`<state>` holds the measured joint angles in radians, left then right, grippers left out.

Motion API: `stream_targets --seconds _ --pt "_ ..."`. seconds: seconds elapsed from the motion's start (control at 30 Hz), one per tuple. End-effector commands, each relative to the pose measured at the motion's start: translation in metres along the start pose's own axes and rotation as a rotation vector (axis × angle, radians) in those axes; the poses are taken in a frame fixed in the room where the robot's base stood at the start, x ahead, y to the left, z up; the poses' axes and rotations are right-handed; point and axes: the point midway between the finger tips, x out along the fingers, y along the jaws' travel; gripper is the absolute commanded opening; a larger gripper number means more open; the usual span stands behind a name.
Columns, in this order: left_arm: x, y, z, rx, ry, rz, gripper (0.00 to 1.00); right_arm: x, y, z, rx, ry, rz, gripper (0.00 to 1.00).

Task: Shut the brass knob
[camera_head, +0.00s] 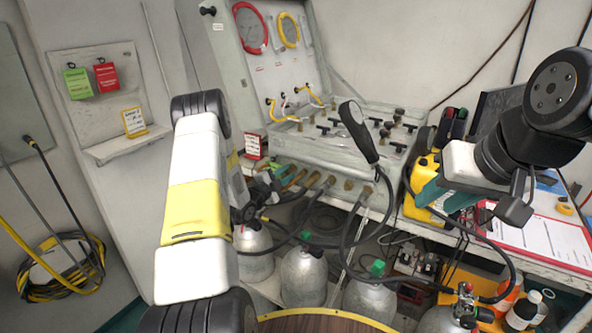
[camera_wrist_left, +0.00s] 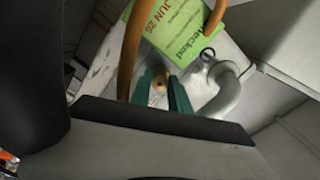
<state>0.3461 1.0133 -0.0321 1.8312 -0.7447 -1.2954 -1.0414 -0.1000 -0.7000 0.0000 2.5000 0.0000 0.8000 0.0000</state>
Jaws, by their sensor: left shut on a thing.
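In the left wrist view the brass knob (camera_wrist_left: 158,88) shows as a small tan piece between the green fingertips of my left gripper (camera_wrist_left: 161,84), which is shut on it. The fingers hide most of the knob, so its turn position cannot be told. In the head view my left arm hides most of that gripper, near the left end of the grey panel case (camera_head: 345,165), and I cannot make out the knob there. My right gripper (camera_head: 440,201) is over the bench at the right, its green fingers apart, with nothing seen between them.
A green tag (camera_wrist_left: 178,25), an orange hose (camera_wrist_left: 131,45) and a bent grey pipe (camera_wrist_left: 229,95) are close around the left fingers. Several grey cylinders (camera_head: 304,278) and black hoses crowd below the panel. A clipboard (camera_head: 545,240) lies on the right bench.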

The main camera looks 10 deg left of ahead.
Motion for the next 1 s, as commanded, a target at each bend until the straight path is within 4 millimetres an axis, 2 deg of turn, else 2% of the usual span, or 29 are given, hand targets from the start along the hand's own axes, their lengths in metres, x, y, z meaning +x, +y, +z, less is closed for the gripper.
stream_targets --seconds 0.33,0.37,0.4,0.77,1.0 --pt "-0.001 0.001 0.001 0.002 -0.002 0.003 0.00 0.000 0.000 0.000 0.000 0.000 0.000 0.36" --pt "-0.001 0.002 0.001 0.002 -0.002 0.003 0.26 0.000 0.000 0.000 0.000 0.000 0.000 0.36" --pt "-0.001 0.001 0.001 0.001 -0.001 0.003 0.31 0.000 0.000 0.000 0.000 0.000 0.000 0.36" --pt "-0.005 0.001 0.001 0.001 -0.002 0.002 0.31 0.000 0.000 0.000 0.000 0.000 0.000 0.36" --pt "-0.042 0.001 0.002 0.000 -0.004 0.003 0.31 0.000 0.000 0.000 0.000 0.000 0.000 0.36"
